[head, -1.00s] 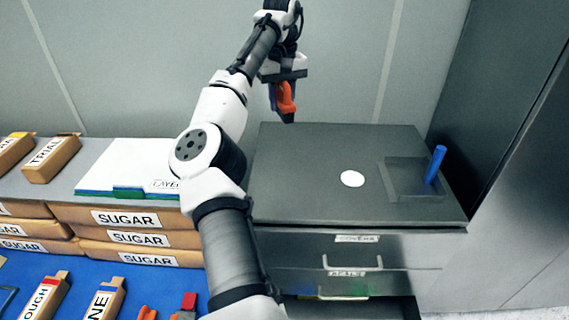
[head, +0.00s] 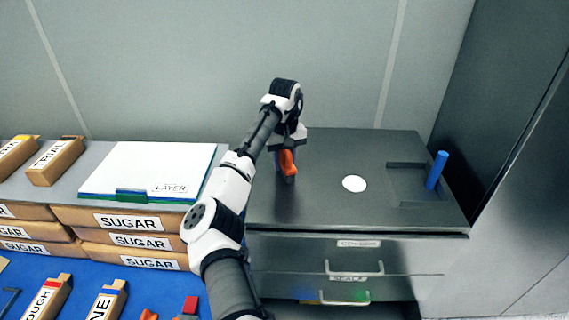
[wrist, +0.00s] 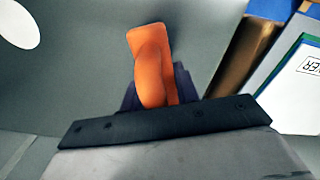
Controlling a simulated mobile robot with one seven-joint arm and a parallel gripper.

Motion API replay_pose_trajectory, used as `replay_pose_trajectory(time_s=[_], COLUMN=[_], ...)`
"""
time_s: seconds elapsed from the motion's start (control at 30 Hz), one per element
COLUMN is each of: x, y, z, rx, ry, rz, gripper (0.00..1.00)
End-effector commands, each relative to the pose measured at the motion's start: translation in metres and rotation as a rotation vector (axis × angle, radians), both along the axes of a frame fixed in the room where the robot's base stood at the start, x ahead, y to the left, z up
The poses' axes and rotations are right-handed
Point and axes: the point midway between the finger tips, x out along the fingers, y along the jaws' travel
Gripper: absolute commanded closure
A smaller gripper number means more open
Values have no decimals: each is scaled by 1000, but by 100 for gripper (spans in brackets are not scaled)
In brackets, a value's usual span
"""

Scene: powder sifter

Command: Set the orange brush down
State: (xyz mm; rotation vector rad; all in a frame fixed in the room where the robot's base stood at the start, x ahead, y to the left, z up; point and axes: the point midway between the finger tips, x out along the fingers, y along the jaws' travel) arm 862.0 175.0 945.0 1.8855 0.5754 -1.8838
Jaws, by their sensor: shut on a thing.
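The orange brush (head: 288,162) is in my gripper (head: 288,150), over the left part of the dark cabinet top (head: 320,205). In the wrist view the orange brush (wrist: 150,65) stands out from between the jaws, which are largely hidden behind a dark bar. My gripper points down and is shut on the brush. The brush's lower end is close to the cabinet top; I cannot tell whether it touches.
A white disc (head: 354,183) lies on the cabinet top, right of the brush. A blue upright handle (head: 436,170) stands in a recessed square at the right. A white board (head: 150,170) and stacked sugar boxes (head: 130,222) are left. The cabinet top's middle front is clear.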

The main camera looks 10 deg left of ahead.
Motion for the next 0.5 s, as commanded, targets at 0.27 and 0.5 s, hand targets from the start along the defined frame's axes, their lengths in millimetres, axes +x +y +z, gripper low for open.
replay_pose_trajectory(time_s=[0.27,0.5], x=[0,0], y=[0,0], z=[-19,-22], rx=[0,-1], ry=[-1,0], rz=[1,0], gripper=[94,67])
